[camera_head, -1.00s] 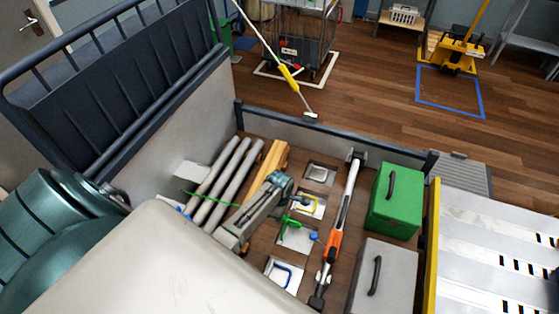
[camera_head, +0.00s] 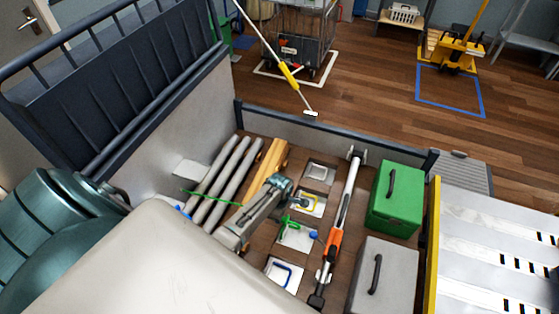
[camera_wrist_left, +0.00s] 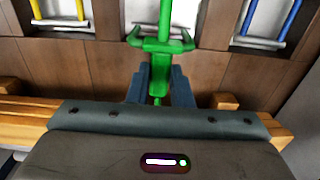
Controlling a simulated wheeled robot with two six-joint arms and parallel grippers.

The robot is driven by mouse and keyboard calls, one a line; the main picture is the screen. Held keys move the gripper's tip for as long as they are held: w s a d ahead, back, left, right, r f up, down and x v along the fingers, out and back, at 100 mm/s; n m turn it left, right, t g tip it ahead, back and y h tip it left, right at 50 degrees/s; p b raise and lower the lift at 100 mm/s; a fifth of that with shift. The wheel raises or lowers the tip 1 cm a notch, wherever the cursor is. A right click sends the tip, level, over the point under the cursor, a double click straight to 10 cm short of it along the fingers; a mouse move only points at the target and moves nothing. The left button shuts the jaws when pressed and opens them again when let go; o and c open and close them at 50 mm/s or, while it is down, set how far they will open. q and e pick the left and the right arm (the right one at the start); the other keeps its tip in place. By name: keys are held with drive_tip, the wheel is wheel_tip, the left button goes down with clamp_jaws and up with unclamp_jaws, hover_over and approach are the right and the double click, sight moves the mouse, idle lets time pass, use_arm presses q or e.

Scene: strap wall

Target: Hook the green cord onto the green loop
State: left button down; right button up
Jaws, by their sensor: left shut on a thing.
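My left gripper (camera_wrist_left: 158,78) is shut on the green hook (camera_wrist_left: 162,46) at the end of the green cord. In the head view the green hook (camera_head: 288,223) is at the tip of my left arm, over the middle plates. A length of the green cord (camera_head: 210,197) shows left of the arm, across the grey tubes. The green loop (camera_head: 296,234) sits on a pale plate close by the hook. In the wrist view the hook covers much of the loop, so I cannot tell whether they touch. My right gripper is out of view.
A yellow loop (camera_head: 309,203) and a blue loop (camera_head: 282,272) sit on neighbouring plates. An orange and white bar (camera_head: 335,235) lies just right of them. A green box (camera_head: 394,200) and a grey box (camera_head: 383,280) stand farther right. Grey tubes (camera_head: 228,178) lie left.

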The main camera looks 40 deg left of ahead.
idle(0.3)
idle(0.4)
use_arm(q)
drive_tip(key=shift+a+p, duration=0.15)
drive_tip(key=shift+p, duration=0.15)
drive_tip(key=shift+s+a, duration=0.25)
drive_tip(key=shift+a, duration=0.85)
drive_tip(key=shift+s+a+p, duration=0.1)
drive_tip(key=shift+a+p, duration=0.1)
drive_tip(key=shift+p, duration=0.15)
